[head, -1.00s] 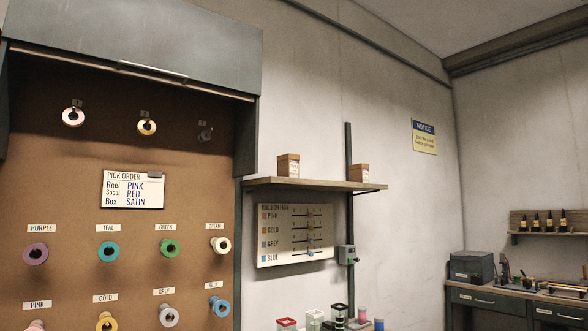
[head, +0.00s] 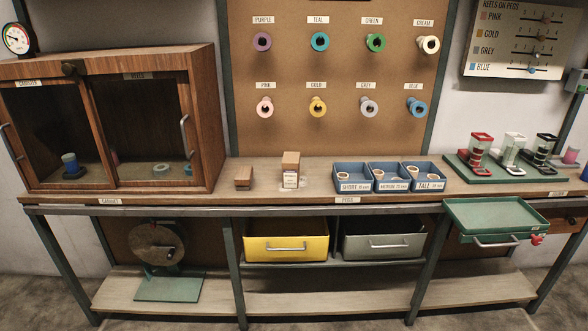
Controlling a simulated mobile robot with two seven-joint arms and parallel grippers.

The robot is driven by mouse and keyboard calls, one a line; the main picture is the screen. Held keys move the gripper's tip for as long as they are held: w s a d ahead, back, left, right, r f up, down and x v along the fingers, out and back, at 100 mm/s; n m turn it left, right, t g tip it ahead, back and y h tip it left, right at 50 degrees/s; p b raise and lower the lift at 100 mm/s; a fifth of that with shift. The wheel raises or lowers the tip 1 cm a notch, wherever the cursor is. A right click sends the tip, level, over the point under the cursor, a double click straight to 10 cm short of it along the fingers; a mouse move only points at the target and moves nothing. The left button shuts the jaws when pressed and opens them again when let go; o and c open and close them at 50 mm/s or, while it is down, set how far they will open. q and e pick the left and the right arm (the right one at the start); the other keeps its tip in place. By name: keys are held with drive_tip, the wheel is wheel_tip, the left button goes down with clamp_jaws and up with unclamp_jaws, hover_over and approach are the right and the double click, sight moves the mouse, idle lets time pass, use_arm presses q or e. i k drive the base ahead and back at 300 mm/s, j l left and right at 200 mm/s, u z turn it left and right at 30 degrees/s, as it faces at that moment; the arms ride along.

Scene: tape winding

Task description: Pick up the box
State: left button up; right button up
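A small brown box (head: 290,165) with a white label on its front stands on the workbench, left of the blue trays. The print on its label is too small to read. A lower, plain brown block or box (head: 244,178) sits to its left, apart from it. I cannot tell which of the two is the task's box. Neither of my grippers shows in the head view.
A glass-fronted wooden cabinet (head: 205,125) fills the bench's left end. Blue trays (head: 387,185) hold rings. A green pull-out tray (head: 497,218) juts from the bench's right front. A pegboard (head: 336,75) with coloured reels rises behind. Yellow (head: 286,243) and grey bins (head: 384,241) hang below.

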sight(290, 162)
drive_tip(key=i+l+u, duration=0.45)
drive_tip(key=i, duration=0.2)
drive_tip(key=i+l+u, duration=0.45)
drive_tip(key=i, duration=0.15)
